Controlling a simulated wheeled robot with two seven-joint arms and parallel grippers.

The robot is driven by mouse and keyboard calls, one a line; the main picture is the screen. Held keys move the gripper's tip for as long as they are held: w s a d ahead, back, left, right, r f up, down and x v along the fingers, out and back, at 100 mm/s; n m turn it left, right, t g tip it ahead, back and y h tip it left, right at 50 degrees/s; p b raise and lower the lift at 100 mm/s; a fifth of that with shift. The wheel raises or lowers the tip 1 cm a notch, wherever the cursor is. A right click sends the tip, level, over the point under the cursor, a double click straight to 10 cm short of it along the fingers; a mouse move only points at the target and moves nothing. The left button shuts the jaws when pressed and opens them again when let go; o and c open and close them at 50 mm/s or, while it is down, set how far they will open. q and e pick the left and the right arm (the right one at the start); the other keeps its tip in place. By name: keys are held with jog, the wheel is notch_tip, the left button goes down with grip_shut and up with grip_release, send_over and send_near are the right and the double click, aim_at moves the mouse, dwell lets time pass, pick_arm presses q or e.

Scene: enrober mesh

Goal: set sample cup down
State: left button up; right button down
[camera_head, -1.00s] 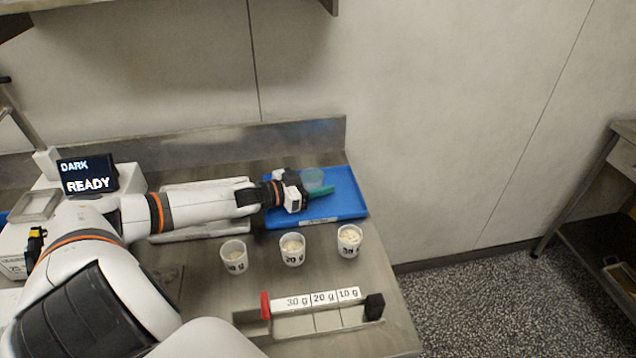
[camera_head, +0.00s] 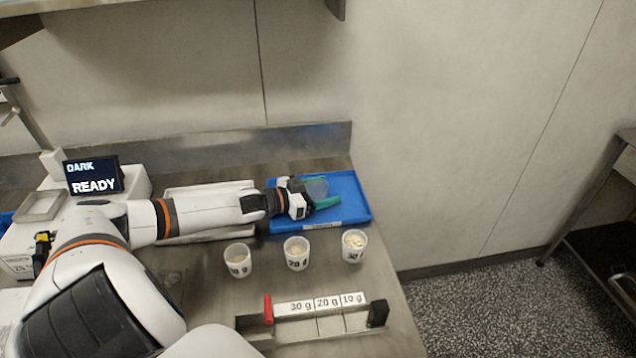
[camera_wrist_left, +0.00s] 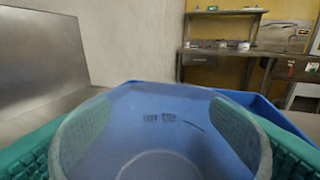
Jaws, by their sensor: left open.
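The clear sample cup (camera_head: 317,187) stands upright on the blue tray (camera_head: 352,212) at the back right of the bench. My left gripper (camera_head: 314,193) is open, with one green finger on either side of the cup. In the left wrist view the cup (camera_wrist_left: 160,135) fills the lower middle between the ribbed green fingers, and its round base shows through the clear wall. Whether the fingers still touch the cup I cannot tell. The gripper body and near finger hide part of the tray. My right gripper is not in view.
Three white cups of pale pieces (camera_head: 238,260) (camera_head: 296,253) (camera_head: 354,246) stand in front of the tray. A labelled rack (camera_head: 320,325) lies nearer the front edge. A display reading DARK READY (camera_head: 93,176) stands at left. The wall rises behind the bench.

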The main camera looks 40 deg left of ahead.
pick_arm(q)
jog(key=shift+s+r+p, duration=0.1)
jog(key=shift+r+p, duration=0.3)
jog(key=shift+r, duration=0.2)
jog(key=p+v, duration=0.3)
jog(key=v, duration=0.8)
jog(key=shift+s+a, duration=0.2)
jog(key=shift+s, duration=0.15)
jog(key=shift+r, duration=0.1)
